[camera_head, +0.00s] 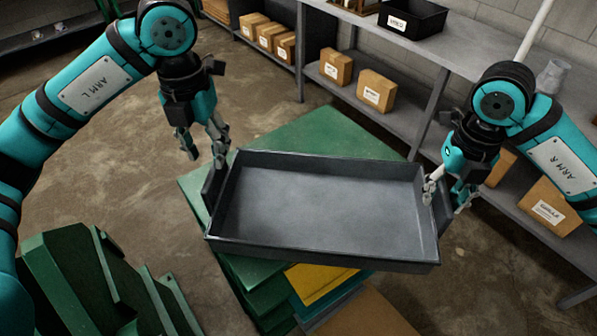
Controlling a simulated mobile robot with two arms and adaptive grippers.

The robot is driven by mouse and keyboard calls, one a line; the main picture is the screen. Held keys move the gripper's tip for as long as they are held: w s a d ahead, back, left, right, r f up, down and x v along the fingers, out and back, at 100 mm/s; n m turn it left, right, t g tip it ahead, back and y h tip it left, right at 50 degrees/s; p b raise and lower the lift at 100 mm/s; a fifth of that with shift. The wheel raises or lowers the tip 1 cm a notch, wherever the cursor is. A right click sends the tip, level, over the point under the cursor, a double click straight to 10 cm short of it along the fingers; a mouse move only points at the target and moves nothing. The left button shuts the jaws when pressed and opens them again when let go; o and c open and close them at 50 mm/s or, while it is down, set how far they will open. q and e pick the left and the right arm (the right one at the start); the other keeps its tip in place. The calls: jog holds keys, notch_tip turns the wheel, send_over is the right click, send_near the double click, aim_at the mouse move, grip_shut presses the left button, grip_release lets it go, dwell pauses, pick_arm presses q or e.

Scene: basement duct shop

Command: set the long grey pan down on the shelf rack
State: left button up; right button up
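The long grey pan (320,205) is an open shallow tray with an upright plate at each end. It lies roughly level over a stack of green sheets; whether it touches them is hidden. My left gripper (205,153) is open and empty, just above the pan's left end, with one finger near its far left corner. My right gripper (449,197) has its fingers either side of the pan's right end plate; I cannot tell if they press on it. The grey shelf rack (457,62) runs along the wall at the back and right.
Cardboard boxes (376,91) stand on the rack's lower shelf, and a black bin (412,18) on its top. Green sheets (318,130) and a yellow sheet (318,281) lie under the pan. Green metal pieces (80,285) stand at the lower left. Bare floor is free at left.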

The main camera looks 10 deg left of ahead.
jog(key=shift+r, duration=0.1)
pick_arm(q)
notch_tip(320, 180, up, 6)
jog(key=shift+f, duration=0.15)
pick_arm(e)
notch_tip(320, 180, up, 12)
dwell(0.4)
dwell(0.5)
